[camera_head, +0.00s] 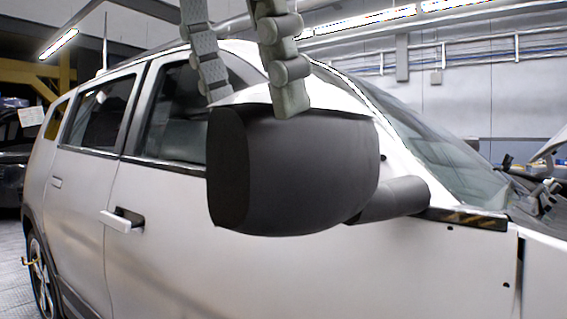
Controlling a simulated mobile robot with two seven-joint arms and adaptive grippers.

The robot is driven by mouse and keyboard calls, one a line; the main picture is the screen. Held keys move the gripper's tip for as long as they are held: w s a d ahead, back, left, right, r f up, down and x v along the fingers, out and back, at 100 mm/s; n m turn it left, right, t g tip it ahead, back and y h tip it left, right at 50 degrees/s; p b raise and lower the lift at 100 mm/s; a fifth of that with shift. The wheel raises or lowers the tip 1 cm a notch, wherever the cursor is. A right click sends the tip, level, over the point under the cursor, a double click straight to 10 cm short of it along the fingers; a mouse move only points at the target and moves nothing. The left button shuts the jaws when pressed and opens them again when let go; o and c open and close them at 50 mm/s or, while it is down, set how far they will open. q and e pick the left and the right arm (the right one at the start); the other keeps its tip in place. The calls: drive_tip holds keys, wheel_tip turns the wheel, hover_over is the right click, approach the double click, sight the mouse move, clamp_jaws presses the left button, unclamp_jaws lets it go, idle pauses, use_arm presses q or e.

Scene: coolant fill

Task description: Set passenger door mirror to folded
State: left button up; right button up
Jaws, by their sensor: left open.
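The passenger door mirror (305,180) has a dark housing with a pale top cap and fills the middle of the view. It stands out from the door on a short dark arm (395,200) at its right. My left gripper (253,104) reaches down from the top edge with its two fingers spread apart. The right finger overlaps the front of the housing's top edge. The left finger's tip ends at the cap's upper left, partly hidden behind it. I cannot tell whether either finger touches the mirror. My right gripper is not in view.
The silver car's side (160,240) runs back to the left, with a door handle (121,221) below the windows. The windshield (430,150) and the open engine bay lie at the right. Another dark vehicle (12,155) stands at the far left.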

sight(268, 166)
use_arm(q)
drive_tip(key=x, duration=0.6)
drive_tip(key=shift+w+f, duration=0.1)
drive_tip(key=shift+f, duration=0.3)
clamp_jaws()
